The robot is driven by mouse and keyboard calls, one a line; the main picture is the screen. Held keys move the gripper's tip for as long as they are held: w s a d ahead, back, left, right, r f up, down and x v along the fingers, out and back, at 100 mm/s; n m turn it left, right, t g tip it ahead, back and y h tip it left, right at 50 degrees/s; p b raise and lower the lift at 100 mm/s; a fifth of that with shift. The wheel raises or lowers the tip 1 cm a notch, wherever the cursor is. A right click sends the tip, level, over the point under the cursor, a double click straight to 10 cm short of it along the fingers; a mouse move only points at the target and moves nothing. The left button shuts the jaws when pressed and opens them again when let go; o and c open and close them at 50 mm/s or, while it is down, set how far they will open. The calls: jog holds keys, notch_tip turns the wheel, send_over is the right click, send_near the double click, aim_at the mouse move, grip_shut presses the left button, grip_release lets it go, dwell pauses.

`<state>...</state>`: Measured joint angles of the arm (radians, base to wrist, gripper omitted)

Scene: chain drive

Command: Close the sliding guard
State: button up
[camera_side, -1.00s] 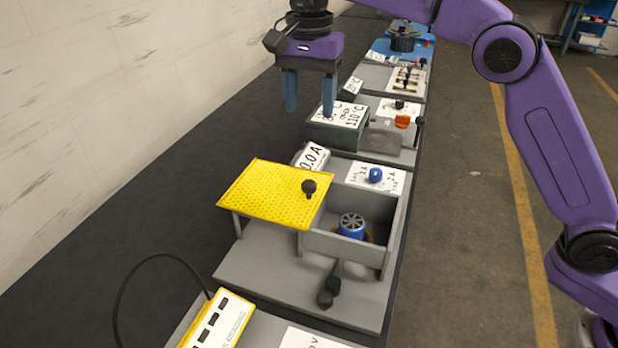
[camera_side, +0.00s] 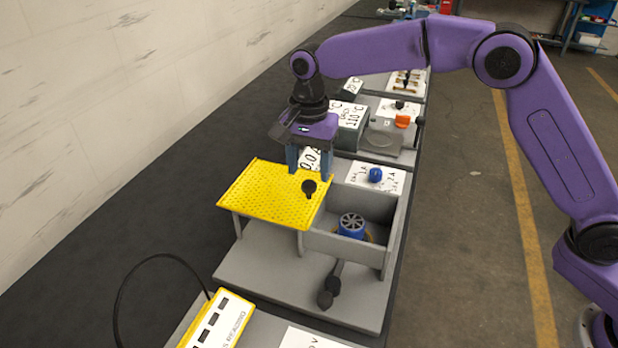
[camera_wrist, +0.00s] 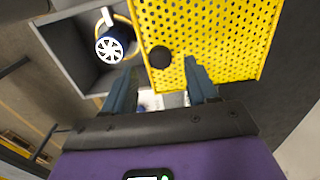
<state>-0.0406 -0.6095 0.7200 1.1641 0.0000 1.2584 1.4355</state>
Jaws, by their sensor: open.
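The sliding guard (camera_side: 265,196) is a yellow perforated plate with a round black knob (camera_side: 309,187) near its right edge. It sits to the left of the grey box (camera_side: 352,207), whose top is uncovered, with a blue motor (camera_side: 351,226) visible inside. My gripper (camera_side: 309,172) is open and empty, close behind the knob in the side view. In the wrist view the guard (camera_wrist: 215,30) fills the upper right, and the knob (camera_wrist: 160,57) shows ahead of and between the two fingers (camera_wrist: 160,85). I see no contact with the knob.
A black-knobbed lever (camera_side: 327,290) stands in front of the box. A yellow meter (camera_side: 217,322) with a black cable is at front left. Grey boxes with an orange switch (camera_side: 402,121) stand farther back.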

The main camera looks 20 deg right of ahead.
aim_at(309, 182)
jog(key=shift+f, duration=1.85)
grip_shut()
jog(key=shift+s, duration=0.1)
jog(key=s+d, duration=1.1)
jog(key=d, duration=0.1)
jog(key=shift+s, duration=0.35)
grip_release()
